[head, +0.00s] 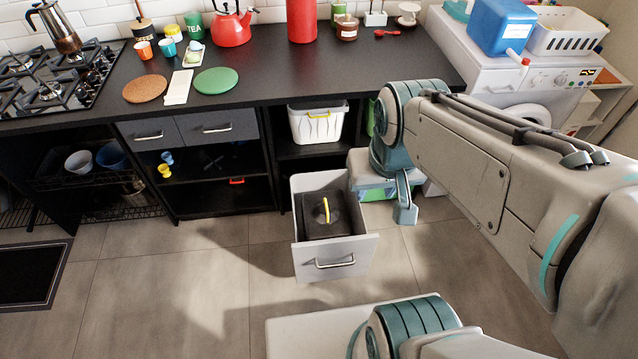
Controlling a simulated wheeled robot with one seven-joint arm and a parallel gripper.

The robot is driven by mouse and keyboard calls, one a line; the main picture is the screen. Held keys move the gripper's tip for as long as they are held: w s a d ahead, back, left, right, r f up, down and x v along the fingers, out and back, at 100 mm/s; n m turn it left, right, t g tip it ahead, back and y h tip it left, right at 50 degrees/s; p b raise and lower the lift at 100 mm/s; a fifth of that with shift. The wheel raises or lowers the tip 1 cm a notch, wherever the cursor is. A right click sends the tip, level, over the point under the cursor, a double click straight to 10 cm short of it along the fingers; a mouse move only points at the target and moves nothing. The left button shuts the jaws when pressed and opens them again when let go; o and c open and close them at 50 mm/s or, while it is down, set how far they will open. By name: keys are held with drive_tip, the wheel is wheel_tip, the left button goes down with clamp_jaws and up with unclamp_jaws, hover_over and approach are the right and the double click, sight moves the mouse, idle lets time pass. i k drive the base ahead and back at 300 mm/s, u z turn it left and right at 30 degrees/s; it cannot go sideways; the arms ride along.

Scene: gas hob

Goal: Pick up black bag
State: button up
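A dark, soft-edged thing (341,215) with a yellow strip standing on top lies inside the pulled-out grey drawer (338,261), low in the middle of the head view. It may be the black bag, but I cannot tell for sure. No other clear black bag shows. My arm comes in from the right, and its teal end part (405,204) hangs just right of the drawer, apart from the dark thing. The gripper's fingertips cannot be made out clearly, so whether it is open or shut does not show.
The black worktop (270,88) above holds a red kettle (231,27), cutting boards and cups. A white bin (318,123) sits on a shelf behind the drawer. A green and white container (376,190) stands right of the drawer. Tiled floor (165,290) is free at left.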

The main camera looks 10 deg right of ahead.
sight(325, 215)
drive_tip(key=u, duration=0.5)
drive_tip(key=k, duration=1.2)
drive_tip(key=u, duration=0.75)
drive_tip(key=i, duration=1.75)
drive_tip(key=z, duration=1.4)
drive_tip(key=i, duration=0.55)
drive_tip(key=z, duration=0.6)
